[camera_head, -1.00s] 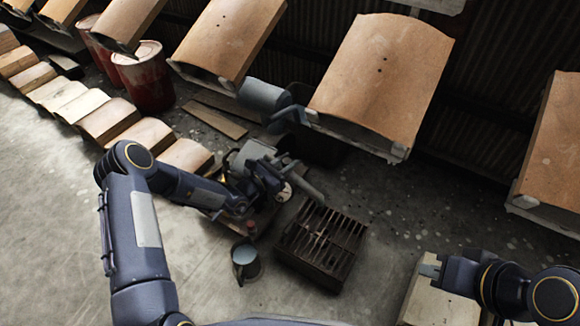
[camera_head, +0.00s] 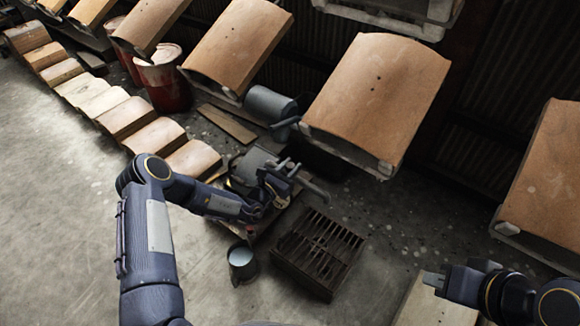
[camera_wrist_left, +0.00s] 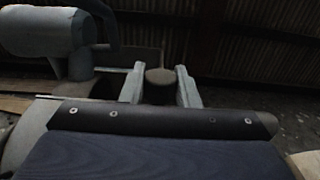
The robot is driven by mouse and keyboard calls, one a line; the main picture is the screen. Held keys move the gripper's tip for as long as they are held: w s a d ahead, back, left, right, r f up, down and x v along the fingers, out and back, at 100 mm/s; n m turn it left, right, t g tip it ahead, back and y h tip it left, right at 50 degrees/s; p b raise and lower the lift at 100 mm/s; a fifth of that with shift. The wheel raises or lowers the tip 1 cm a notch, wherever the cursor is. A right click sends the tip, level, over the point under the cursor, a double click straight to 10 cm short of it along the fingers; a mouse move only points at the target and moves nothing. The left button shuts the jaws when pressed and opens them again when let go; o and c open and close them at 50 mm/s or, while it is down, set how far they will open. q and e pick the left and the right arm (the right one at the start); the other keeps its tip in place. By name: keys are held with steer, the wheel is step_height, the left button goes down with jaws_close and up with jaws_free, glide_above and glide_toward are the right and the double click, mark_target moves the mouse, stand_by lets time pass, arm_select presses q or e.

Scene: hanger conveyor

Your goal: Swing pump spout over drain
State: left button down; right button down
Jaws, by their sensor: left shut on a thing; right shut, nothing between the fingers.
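The grey pump (camera_head: 254,165) stands on a low base on the floor. Its pipe-like spout (camera_head: 314,189) reaches right and ends just above the far side of the drain, a dark slatted grate (camera_head: 318,252). My left gripper (camera_head: 284,178) is at the pump, by the root of the spout, and is shut on what looks like the spout; the contact is partly hidden. In the left wrist view, its two pale fingers (camera_wrist_left: 160,86) stand either side of a rounded grey piece (camera_wrist_left: 160,76). My right gripper (camera_head: 434,279) is shut and empty at the lower right, apart from the pump.
A metal mug (camera_head: 242,262) stands left of the drain. Brown curved panels (camera_head: 378,95) hang behind and above. A pale board (camera_head: 436,308) is below my right gripper.

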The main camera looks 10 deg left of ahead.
arm_select(q)
steer(key=shift+w+r, duration=0.1)
steer(key=shift+r, duration=0.05)
steer(key=c, duration=1.1)
jaws_free()
steer(key=p+v, duration=0.2)
steer(key=v, duration=0.5)
steer(key=shift+s+a, duration=0.1)
steer(key=shift+s, duration=0.25)
